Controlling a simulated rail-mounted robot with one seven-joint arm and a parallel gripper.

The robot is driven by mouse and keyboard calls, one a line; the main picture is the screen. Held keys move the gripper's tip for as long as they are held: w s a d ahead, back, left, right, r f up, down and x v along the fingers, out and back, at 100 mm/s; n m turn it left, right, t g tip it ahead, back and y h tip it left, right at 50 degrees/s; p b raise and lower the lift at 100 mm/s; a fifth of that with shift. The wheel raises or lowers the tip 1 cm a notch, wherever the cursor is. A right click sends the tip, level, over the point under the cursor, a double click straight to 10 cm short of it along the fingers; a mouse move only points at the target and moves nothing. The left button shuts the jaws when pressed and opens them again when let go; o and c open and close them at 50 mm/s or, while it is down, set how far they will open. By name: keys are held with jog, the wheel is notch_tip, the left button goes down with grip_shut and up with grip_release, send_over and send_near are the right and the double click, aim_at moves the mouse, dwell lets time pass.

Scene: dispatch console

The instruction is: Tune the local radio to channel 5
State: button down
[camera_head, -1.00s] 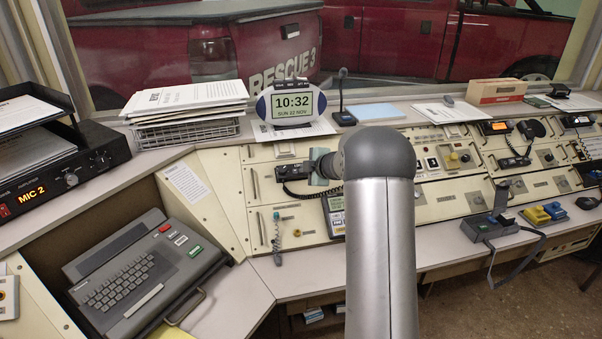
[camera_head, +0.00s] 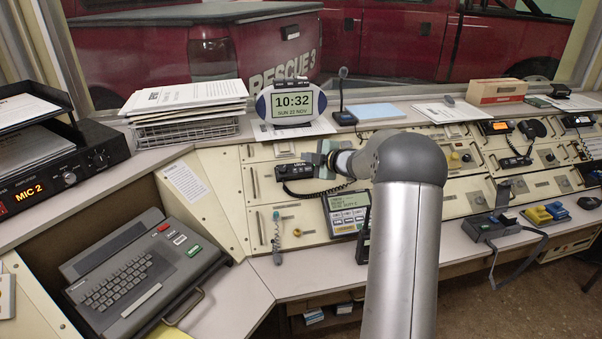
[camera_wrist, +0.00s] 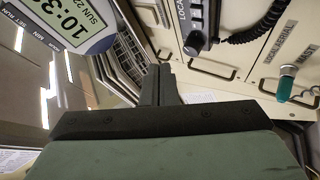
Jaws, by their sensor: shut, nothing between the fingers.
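The local radio (camera_head: 297,171) is a black unit marked LOCAL, set in the cream console panel below the clock, with a coiled black cord. In the wrist view part of the local radio (camera_wrist: 205,18) shows at the top, cut off by the frame edge, with a dark round knob (camera_wrist: 193,43) at its near end. I cannot read a channel number. My gripper (camera_head: 322,157) is just right of and slightly above the radio in the head view. In the wrist view its fingertips (camera_wrist: 159,78) are shut and empty, apart from the knob.
A clock (camera_head: 292,101) stands on the ledge just above the radio. A desk microphone (camera_head: 343,110) stands right of it. A teal-ended plug lead (camera_head: 277,235) hangs below the radio. A display panel (camera_head: 347,212) sits lower right. Papers in a wire tray (camera_head: 187,134) lie left.

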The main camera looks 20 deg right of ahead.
aim_at(301, 170)
jog(key=shift+w+d+f+b, duration=0.1)
jog(key=shift+w+f+b, duration=0.15)
jog(key=shift+w+f, duration=0.5)
jog(key=shift+w+d+f+b, duration=0.1)
jog(key=shift+w+f+b, duration=0.2)
jog(key=shift+f, duration=0.7)
jog(key=shift+w+d+f+b, duration=0.1)
jog(key=shift+w+f+b, duration=0.1)
jog(key=shift+w+f, duration=0.55)
jog(key=shift+s+f, duration=0.1)
jog(key=shift+f, duration=0.1)
jog(key=shift+w+f, duration=0.2)
jog(key=shift+f, duration=0.1)
jog(key=shift+w+f, duration=0.15)
jog(key=shift+f, duration=0.05)
dwell(0.5)
jog(key=shift+r, duration=0.1)
jog(key=shift+s+r, duration=0.4)
jog(key=shift+r, duration=0.05)
jog(key=shift+r, duration=0.1)
